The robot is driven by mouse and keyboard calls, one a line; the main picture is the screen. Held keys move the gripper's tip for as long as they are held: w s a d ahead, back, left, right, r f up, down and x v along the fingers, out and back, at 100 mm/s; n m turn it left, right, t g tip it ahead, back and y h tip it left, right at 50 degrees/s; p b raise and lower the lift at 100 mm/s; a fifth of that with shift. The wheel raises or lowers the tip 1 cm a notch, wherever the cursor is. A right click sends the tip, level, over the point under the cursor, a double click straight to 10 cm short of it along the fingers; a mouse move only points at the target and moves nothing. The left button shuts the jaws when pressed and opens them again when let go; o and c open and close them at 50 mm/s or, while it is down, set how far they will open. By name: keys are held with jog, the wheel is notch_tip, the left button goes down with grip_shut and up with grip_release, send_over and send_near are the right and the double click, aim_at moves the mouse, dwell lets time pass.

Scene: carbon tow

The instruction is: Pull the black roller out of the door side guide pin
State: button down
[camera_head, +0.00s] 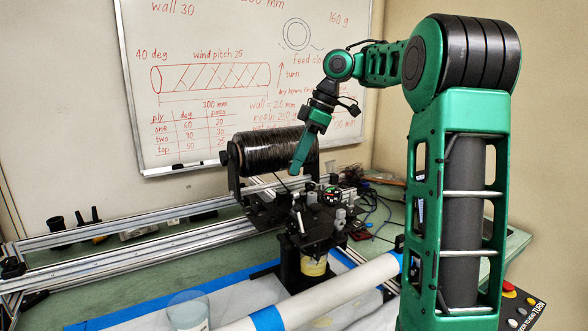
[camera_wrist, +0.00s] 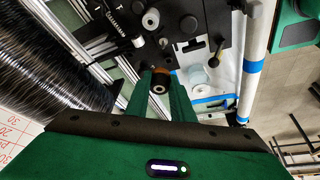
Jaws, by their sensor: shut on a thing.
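The black roller (camera_wrist: 160,84) is a short dark cylinder with a pale centre and an orange-brown edge. It sits between the two green fingers of my gripper (camera_wrist: 161,76) in the wrist view, and they are shut on it. In the head view my gripper (camera_head: 294,171) points down at the carriage (camera_head: 285,208), in front of the tow spool. The roller is too small or hidden to make out there. The door side guide pin cannot be made out, and I cannot tell whether the roller is still on it.
The wound black spool (camera_head: 262,156) stands close behind my gripper. A long white tube (camera_head: 325,293) lies in front. A whiteboard (camera_head: 210,50) stands behind.

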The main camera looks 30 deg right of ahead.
jog(key=shift+r, duration=0.1)
jog(key=shift+r, duration=1.45)
jog(key=shift+r, duration=0.15)
jog(key=shift+r, duration=1.3)
